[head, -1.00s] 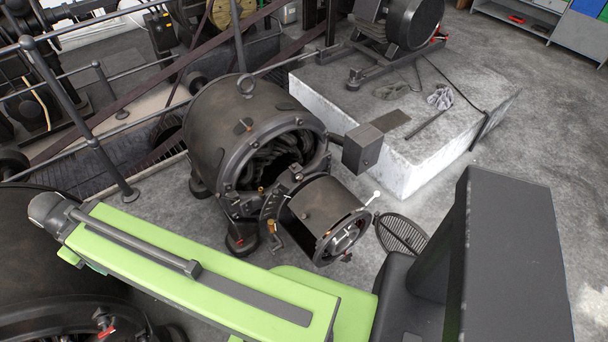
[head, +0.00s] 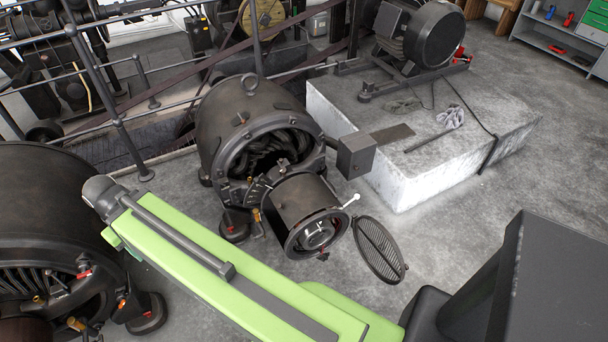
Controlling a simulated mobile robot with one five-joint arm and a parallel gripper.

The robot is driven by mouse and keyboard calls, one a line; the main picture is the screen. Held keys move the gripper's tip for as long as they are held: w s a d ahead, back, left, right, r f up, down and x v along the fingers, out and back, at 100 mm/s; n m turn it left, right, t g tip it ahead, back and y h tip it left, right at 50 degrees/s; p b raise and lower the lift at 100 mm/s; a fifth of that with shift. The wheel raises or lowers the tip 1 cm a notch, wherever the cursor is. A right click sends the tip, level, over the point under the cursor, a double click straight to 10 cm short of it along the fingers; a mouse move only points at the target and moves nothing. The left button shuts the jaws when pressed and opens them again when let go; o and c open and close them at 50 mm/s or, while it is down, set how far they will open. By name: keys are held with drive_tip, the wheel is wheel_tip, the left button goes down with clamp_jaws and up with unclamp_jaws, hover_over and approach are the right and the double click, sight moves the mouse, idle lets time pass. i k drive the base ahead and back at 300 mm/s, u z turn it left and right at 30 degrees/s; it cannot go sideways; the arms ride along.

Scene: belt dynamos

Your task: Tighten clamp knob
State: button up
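The near dynamo (head: 235,125) stands on the floor in the middle, its round front open. A smaller dark cylinder (head: 305,205) sticks out of its front, with a small red part (head: 323,256) low on its rim and a white-tipped lever (head: 352,200) at its right. Small orange and brass parts (head: 256,215) sit left of the cylinder. A second dynamo (head: 55,220) at the left edge carries red (head: 85,273) and orange fittings. I cannot tell which fitting is the clamp knob. My green arm crosses the foreground; my gripper is not visible.
A round slotted cover (head: 380,250) is right of the cylinder. A pale block (head: 400,190) behind holds a motor (head: 430,35), a rod and rags. Railings (head: 110,95) and belts run at upper left. Grey floor is clear at right.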

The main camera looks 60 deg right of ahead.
sight(283, 171)
drive_tip(key=u, duration=0.15)
drive_tip(key=i, duration=0.9)
drive_tip(key=z, duration=0.05)
